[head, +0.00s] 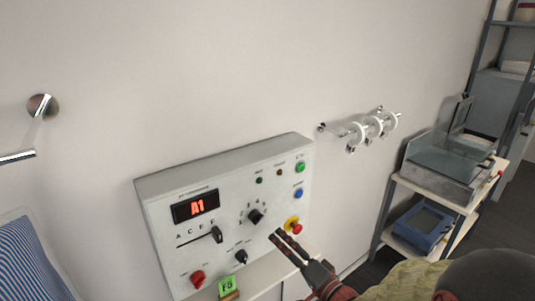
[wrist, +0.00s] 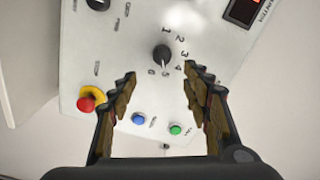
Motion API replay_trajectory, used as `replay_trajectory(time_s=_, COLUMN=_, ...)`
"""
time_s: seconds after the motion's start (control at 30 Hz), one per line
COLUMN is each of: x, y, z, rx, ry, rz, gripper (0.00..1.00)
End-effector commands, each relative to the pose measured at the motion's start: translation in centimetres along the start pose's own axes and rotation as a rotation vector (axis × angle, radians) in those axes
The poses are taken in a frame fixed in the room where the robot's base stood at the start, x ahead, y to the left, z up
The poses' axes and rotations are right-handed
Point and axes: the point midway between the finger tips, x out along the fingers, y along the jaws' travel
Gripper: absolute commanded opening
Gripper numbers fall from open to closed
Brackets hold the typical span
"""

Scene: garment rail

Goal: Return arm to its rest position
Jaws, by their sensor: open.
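My gripper (head: 279,237) is in front of the lower right of a white control panel (head: 160,197) in the head view. In the wrist view my gripper (wrist: 158,78) is open, with nothing between its fingers. The panel face also fills much of the wrist view (wrist: 110,58), where a black rotary knob (wrist: 162,52) with numbers around it appears beyond the fingertips. I cannot tell from these views whether a fingertip touches the panel. My arm's upper links are at the lower right of the head view.
The panel has a red display (head: 197,208) reading A1, a slider lever (head: 217,234), a red mushroom button (head: 296,228), and green (head: 300,167) and blue (head: 299,193) buttons. A wall rail with white rings (head: 373,127) and a shelf cart (head: 462,208) stand to the right.

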Motion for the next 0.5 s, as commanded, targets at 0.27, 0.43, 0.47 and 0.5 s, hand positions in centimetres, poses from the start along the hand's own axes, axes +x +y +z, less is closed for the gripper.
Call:
replay_trajectory(time_s=0.27, x=-2.5, y=10.4, z=0.1, rx=-0.308, ry=-0.058, rz=0.401, gripper=0.48)
replay_trajectory(time_s=0.43, x=-7.1, y=15.2, z=-1.1, rx=-0.487, ry=-0.153, rz=0.701, gripper=0.48)
replay_trajectory(time_s=0.47, x=-8.0, y=15.6, z=-1.3, rx=-0.514, ry=-0.174, rz=0.748, gripper=0.48)
replay_trajectory(time_s=0.5, x=-9.3, y=16.1, z=-1.6, rx=-0.545, ry=-0.204, rz=0.808, gripper=0.48)
